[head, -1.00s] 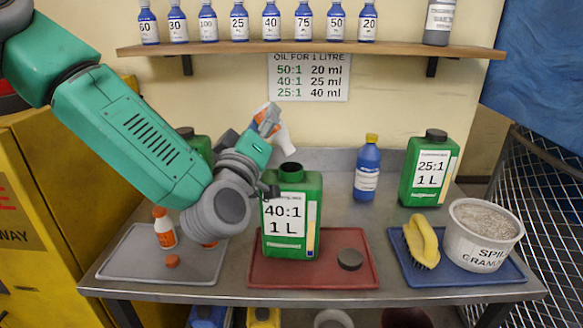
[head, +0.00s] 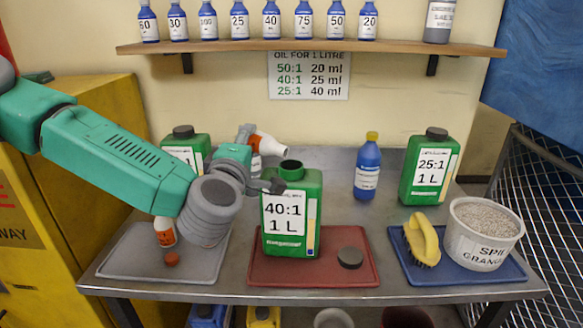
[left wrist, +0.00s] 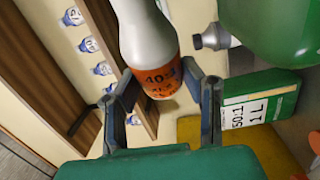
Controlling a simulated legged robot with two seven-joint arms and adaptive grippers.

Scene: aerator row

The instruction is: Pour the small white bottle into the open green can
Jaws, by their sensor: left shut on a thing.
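My left gripper (head: 246,146) is shut on the small white bottle (head: 270,146), around its orange-labelled end. In the head view the bottle lies nearly sideways, its white end pointing right and slightly down, above and just left of the open mouth of the green 40:1 can (head: 284,240). No stream of liquid shows. In the left wrist view the bottle (left wrist: 148,42) shows its 40:1 label between the fingers (left wrist: 160,82). The can stands upright on the red tray (head: 262,276), its black cap (head: 350,257) beside it. My right gripper is not in view.
A capped green can (head: 184,138) stands behind my left arm. Another orange-labelled bottle (head: 165,232) and an orange cap (head: 172,259) are on the grey tray (head: 130,268). A blue bottle (head: 367,172), a 25:1 can (head: 428,170), a brush (head: 422,240) and a granule tub (head: 482,240) stand right.

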